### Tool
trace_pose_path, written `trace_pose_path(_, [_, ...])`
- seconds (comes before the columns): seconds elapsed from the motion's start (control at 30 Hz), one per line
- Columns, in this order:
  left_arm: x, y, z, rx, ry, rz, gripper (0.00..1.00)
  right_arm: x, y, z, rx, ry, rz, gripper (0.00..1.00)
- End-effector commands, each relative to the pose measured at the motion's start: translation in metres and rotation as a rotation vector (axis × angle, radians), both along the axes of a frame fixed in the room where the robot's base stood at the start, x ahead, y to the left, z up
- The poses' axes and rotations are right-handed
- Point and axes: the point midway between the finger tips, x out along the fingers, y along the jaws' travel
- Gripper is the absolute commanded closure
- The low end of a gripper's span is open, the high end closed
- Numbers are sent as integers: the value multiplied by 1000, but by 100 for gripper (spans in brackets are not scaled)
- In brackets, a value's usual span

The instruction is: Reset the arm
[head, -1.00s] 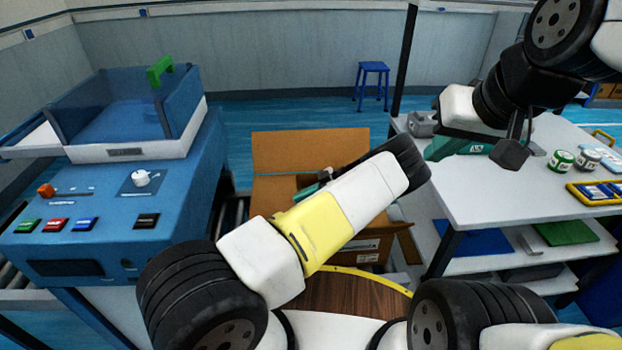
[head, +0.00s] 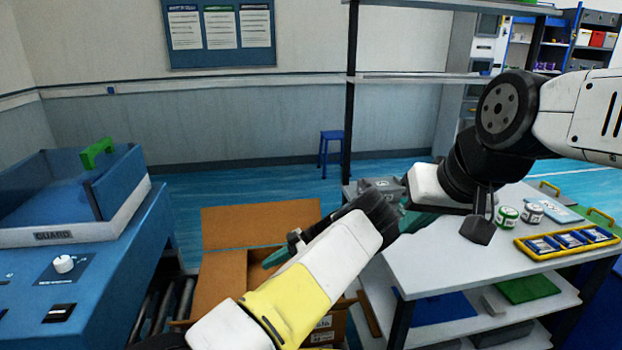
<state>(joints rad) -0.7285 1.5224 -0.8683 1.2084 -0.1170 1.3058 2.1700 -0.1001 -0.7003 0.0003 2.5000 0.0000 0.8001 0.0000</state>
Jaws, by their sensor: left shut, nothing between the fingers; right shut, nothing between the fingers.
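My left arm (head: 310,285), white with a yellow band, reaches up from the bottom over an open cardboard box (head: 260,224).
On the table are two small round tins (head: 507,216), a yellow-edged tray (head: 567,242) with blue packs, and a grey object (head: 381,188). A blue machine (head: 110,285) stands left. A blue stool (head: 331,150) is behind, with open floor around it.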

Motion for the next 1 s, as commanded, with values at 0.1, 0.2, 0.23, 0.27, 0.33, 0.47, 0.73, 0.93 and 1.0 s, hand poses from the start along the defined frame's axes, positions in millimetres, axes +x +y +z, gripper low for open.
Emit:
trace_pose_path(0.1, [-10,22,32,-107,52,58,100,0,0,0,0,0,0,100])
trace_pose_path(0.2, [-19,26,54,-270,120,45,100,0,0,0,0,0,0,100])
trace_pose_path(0.23, [-22,27,60,-321,139,35,100,0,0,0,0,-1,0,100])
trace_pose_path(0.27, [-25,28,67,-370,156,23,100,0,0,0,0,-1,0,100])
trace_pose_path(0.33, [-32,28,83,-484,191,-14,100,0,0,0,0,0,0,100])
trace_pose_path(0.47, [-47,27,115,-684,237,-112,100,0,0,0,0,0,0,100])
trace_pose_path(0.73, [-84,17,188,-1018,261,-444,100,0,0,0,0,0,0,100])
trace_pose_path(0.93, [-121,10,245,-1150,234,-770,100,0,0,0,0,0,0,100])
trace_pose_path(1.0, [-135,7,264,-1167,220,-897,100,0,0,0,0,0,0,100])
